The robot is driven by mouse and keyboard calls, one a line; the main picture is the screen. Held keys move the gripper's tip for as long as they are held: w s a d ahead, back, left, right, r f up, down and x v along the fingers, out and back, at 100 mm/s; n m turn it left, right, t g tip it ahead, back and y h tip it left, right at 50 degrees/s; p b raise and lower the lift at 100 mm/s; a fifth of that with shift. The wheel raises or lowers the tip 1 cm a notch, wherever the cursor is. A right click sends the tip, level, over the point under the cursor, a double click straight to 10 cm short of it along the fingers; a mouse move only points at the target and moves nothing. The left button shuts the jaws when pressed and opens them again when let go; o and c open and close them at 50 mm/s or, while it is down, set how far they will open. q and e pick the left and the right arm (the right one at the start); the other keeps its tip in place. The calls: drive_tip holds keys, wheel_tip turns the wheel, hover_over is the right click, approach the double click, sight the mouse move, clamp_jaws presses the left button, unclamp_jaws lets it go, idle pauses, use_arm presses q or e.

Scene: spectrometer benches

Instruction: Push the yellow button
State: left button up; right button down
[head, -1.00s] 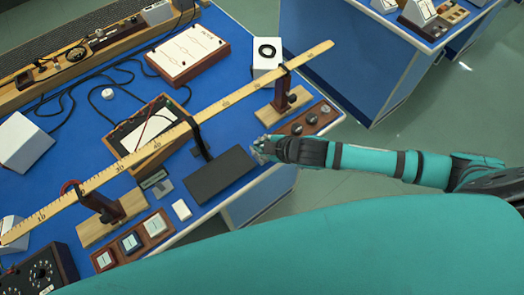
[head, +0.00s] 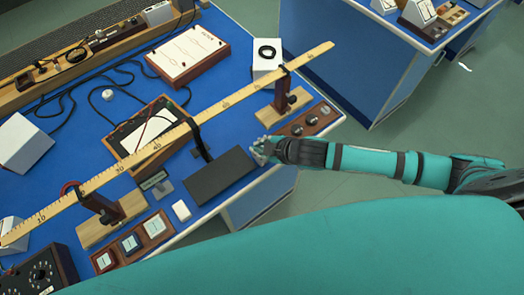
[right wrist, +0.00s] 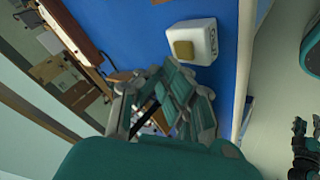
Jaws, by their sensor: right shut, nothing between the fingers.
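In the right wrist view a white box with dark lettering carries a yellow square button (right wrist: 183,49) on its face. It lies on the blue bench top, near the bench edge. My right gripper (right wrist: 172,85) is shut and empty, just below the box in that view, with a visible gap to the button. In the head view my right gripper (head: 262,150) is over the right front edge of the blue bench, beside a dark flat pad (head: 220,175). I cannot pick out the yellow button in the head view.
A long wooden ruler (head: 230,103) on stands crosses the bench. A white box with a black ring (head: 267,55) stands further back. Floor lies right of the bench.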

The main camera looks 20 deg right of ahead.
drive_tip(key=shift+f, duration=0.4)
drive_tip(key=shift+f, duration=0.5)
idle(0.7)
drive_tip(key=shift+r, duration=0.1)
drive_tip(key=shift+r+p, duration=0.8)
drive_tip(key=shift+p, duration=0.05)
wheel_tip(320, 180, up, 5)
drive_tip(key=p, duration=0.5)
drive_tip(key=shift+r, duration=0.1)
idle(0.8)
